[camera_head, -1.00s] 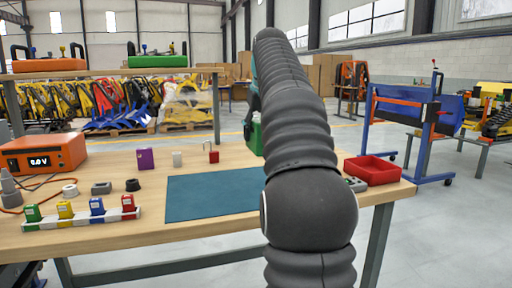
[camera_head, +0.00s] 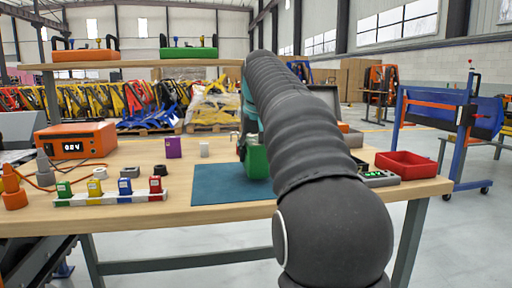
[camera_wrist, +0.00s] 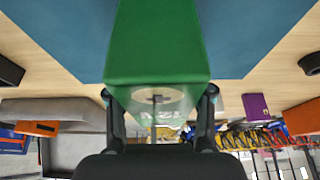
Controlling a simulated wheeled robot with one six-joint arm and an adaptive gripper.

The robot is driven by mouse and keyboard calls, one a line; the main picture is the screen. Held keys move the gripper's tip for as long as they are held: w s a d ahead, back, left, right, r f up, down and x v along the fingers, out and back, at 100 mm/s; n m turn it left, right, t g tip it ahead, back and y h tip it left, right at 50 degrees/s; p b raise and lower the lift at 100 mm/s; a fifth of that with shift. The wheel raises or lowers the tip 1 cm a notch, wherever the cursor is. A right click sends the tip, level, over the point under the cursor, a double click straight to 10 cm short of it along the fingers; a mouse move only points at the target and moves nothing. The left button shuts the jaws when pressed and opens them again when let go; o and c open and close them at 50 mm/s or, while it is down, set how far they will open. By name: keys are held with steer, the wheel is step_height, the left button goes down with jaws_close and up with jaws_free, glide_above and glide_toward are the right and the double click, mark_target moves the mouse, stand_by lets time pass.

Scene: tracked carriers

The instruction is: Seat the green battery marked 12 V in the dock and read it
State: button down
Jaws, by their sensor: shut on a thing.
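My gripper (camera_wrist: 160,95) is shut on a large green block (camera_wrist: 160,45), one finger on each side of its end. A pale marking shows on that end, too blurred to read. In the head view the green block (camera_head: 257,161) hangs upright over or on the teal mat (camera_head: 220,187); I cannot tell if it touches. My arm partly hides it. A smaller green block (camera_head: 64,190) stands in a white rack (camera_head: 108,199) with yellow, blue and red ones. An orange meter (camera_head: 75,142) with a lit display stands at the left. I cannot tell which thing is the dock.
A purple block (camera_head: 173,147) and a white cylinder (camera_head: 204,149) stand behind the mat. A red tray (camera_head: 406,165) and a grey device with green lights (camera_head: 379,179) are on the right. A grey block (camera_head: 130,172) and dark ring (camera_head: 158,169) lie behind the rack.

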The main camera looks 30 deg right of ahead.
steer(key=shift+f, duration=0.5)
steer(key=shift+f, duration=0.15)
steer(key=shift+c, duration=2.2)
jaws_free()
steer(key=shift+f, duration=0.1)
steer(key=p+v, duration=0.3)
steer(key=v, duration=0.9)
steer(key=shift+s+p, duration=0.1)
steer(key=shift+p, duration=0.3)
